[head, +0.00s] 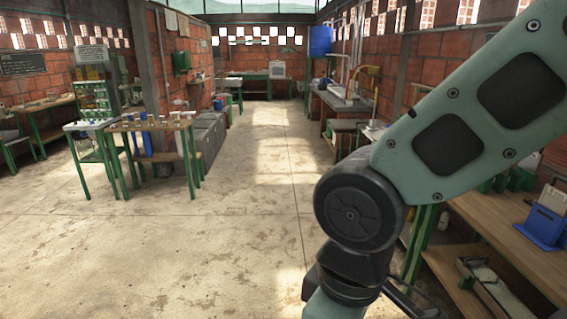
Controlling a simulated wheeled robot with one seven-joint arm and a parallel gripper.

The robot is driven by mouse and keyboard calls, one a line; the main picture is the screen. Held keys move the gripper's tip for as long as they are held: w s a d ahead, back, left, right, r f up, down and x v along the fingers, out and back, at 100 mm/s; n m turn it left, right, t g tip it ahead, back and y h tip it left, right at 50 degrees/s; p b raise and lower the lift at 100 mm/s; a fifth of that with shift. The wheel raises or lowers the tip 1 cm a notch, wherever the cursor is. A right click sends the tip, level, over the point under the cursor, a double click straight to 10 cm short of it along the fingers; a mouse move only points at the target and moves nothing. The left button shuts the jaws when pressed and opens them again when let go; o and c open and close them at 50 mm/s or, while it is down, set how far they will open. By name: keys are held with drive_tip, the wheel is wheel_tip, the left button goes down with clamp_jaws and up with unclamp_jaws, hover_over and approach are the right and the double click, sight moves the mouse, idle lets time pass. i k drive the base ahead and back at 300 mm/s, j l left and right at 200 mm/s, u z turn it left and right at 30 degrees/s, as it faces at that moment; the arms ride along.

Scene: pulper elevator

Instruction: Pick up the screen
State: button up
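I cannot pick out a screen for certain. A pale, flat framed object (497,290) lies on the lower shelf of the bench at the right, partly cut off by the bottom edge; I cannot tell if it is the screen. A small whitish boxy object (277,69) stands at the far end of the room, too small to identify. My arm crosses the right side and bends down out of the picture at the bottom. My gripper is not clearly visible, so its hold cannot be seen.
A wooden bench (510,222) at the right holds a blue holder (544,228). Green-legged tables with small items stand at the left, beside grey cabinets (208,135). A sink counter (345,103) lines the right wall. The concrete floor (170,250) is clear ahead.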

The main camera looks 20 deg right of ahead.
sight(532, 164)
drive_tip(key=i+l+z, duration=0.15)
drive_tip(key=i+z, duration=0.25)
drive_tip(key=i, duration=0.5)
drive_tip(key=i+j+z, duration=0.15)
drive_tip(key=i+z, duration=0.25)
drive_tip(key=i, duration=0.5)
drive_tip(key=i+z, duration=0.7)
drive_tip(key=i+j+z, duration=0.1)
drive_tip(key=i+z, duration=0.75)
drive_tip(key=i+l, duration=0.05)
